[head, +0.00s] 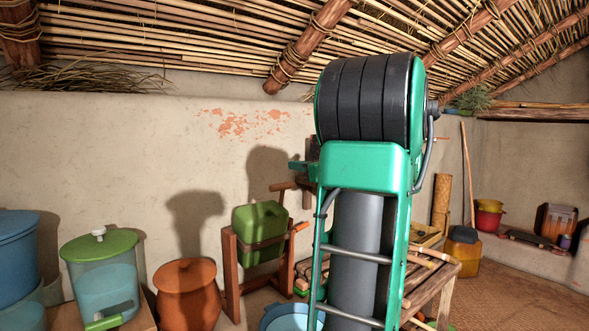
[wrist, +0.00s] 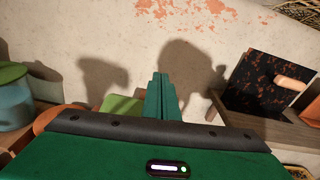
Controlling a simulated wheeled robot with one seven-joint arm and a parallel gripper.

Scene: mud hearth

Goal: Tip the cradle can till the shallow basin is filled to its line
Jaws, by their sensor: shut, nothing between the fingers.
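The cradle can (head: 258,222) is a green jerrycan held in a brown wooden frame (head: 230,275). It looks roughly upright, with a short orange piece at its right side. A green top behind my fingers in the wrist view (wrist: 118,103) looks like the can. The shallow basin (head: 272,322) is light blue, low beside the frame. My arm and the picture edge hide much of it, so its line and water level cannot be seen. My gripper (wrist: 160,82) is shut and empty. In the head view it (head: 296,165) shows above and right of the can, apart from it.
Left stand a blue tub (head: 18,258), a green-lidded clear container (head: 100,262) and a clay pot (head: 187,292). A wooden bench (head: 440,275) lies right, behind my arm. A dark speckled panel (wrist: 262,85) stands on a ledge right of my gripper. Floor is open far right.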

